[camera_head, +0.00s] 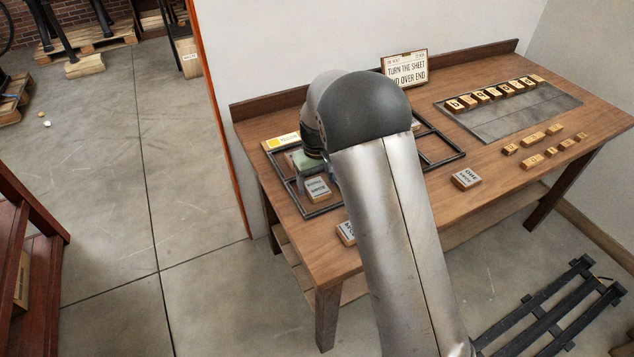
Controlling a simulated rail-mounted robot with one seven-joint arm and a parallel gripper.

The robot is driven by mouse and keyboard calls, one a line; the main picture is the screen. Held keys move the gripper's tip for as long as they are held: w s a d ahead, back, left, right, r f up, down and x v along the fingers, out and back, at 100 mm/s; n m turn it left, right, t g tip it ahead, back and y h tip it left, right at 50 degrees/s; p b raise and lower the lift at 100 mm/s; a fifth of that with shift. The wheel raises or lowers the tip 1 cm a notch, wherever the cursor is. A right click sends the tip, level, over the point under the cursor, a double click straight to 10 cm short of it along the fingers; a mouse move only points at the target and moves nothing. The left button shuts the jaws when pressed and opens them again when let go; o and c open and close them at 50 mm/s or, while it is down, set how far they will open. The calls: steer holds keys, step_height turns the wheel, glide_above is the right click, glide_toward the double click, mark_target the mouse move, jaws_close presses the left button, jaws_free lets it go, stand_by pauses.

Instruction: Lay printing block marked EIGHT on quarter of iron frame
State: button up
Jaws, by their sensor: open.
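The iron frame (298,208) is a dark rectangle split into quarters, lying on the left half of the wooden table. A lettered block (317,190) sits in its front left quarter. A greenish piece (308,162) shows behind it, partly covered by my wrist. Another lettered block (465,178) lies on the table right of the frame, and one more (346,232) lies at the front edge, partly behind my arm. I cannot read EIGHT on any block. My arm reaches over the frame and hides its middle; my gripper's fingers are hidden behind the arm.
A sign reading "TURN THE SHEET END OVER END" (404,69) stands at the table's back. A grey plate (520,112) with a row of small letter blocks lies at the right. Several small wooden blocks (533,139) lie before it. A yellow-white piece (283,142) is by the frame's back left.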

mark_target(317, 187)
step_height(317, 187, up, 11)
steer(key=s+d+r+m, duration=0.1)
steer(key=s+d+r, duration=0.1)
steer(key=s+d, duration=0.4)
steer(key=s+d+r+m, duration=0.2)
steer(key=s+d+r, duration=0.15)
steer(key=s, duration=0.35)
steer(key=s+d+f+m, duration=0.1)
steer(key=s+d+f, duration=0.1)
steer(key=s, duration=0.7)
steer(key=s+d+f+m, duration=0.1)
steer(key=s+d, duration=0.3)
steer(key=s, duration=0.6)
steer(key=shift+s+f, duration=0.3)
steer(key=shift+f, duration=0.6)
